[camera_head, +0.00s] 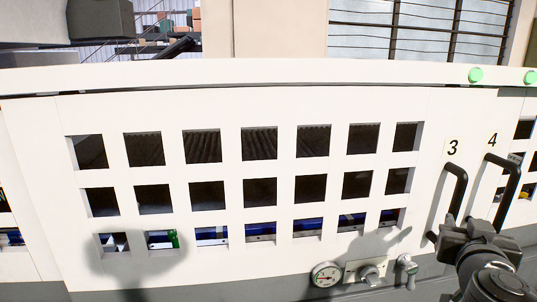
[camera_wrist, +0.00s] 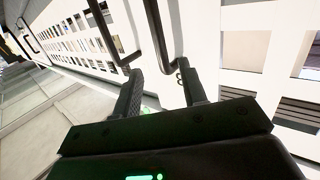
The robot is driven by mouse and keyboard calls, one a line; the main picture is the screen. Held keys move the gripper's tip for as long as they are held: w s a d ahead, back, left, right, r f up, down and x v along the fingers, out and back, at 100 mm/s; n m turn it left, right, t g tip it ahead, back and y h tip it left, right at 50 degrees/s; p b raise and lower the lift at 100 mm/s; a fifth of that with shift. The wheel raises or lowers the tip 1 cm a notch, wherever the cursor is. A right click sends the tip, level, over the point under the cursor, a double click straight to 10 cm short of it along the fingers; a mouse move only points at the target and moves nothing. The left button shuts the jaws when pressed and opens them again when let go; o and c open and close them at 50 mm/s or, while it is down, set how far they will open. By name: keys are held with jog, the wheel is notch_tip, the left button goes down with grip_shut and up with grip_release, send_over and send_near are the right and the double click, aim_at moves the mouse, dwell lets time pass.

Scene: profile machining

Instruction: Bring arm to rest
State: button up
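My gripper (camera_head: 468,232) is at the lower right of the head view, in front of the lower ends of two black door handles. One is the handle under number 3 (camera_head: 458,188); the other is the handle under number 4 (camera_head: 513,187). In the wrist view my gripper's two dark fingers (camera_wrist: 158,78) stand apart with nothing held between them. The handles also show there just beyond the fingertips, a left handle (camera_wrist: 102,28) and a right handle (camera_wrist: 157,28). I cannot tell whether a finger touches a handle.
A white door panel (camera_head: 115,105) with square openings fills most of the head view and looks shut. Blue and dark things show behind the openings. A gauge (camera_head: 326,273) and metal valves (camera_head: 371,274) sit at the panel's bottom. Green buttons (camera_head: 476,75) are on the top rail.

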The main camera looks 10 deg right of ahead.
jog(key=s+a+f+n+g+y, duration=0.1)
jog(key=a+f+n+g+y, duration=0.1)
jog(key=a, duration=0.7)
jog(key=s+a+f+n+g+y, duration=0.1)
jog(key=a+f+n+g+y, duration=0.1)
jog(key=a+f, duration=0.5)
jog(key=s+a+f+n+g+y, duration=0.1)
jog(key=a+f+g+y, duration=0.3)
jog(key=a, duration=0.7)
jog(key=shift+s+a+f+n+y, duration=0.3)
jog(key=shift+s+n+y, duration=0.1)
jog(key=shift+n+y, duration=0.55)
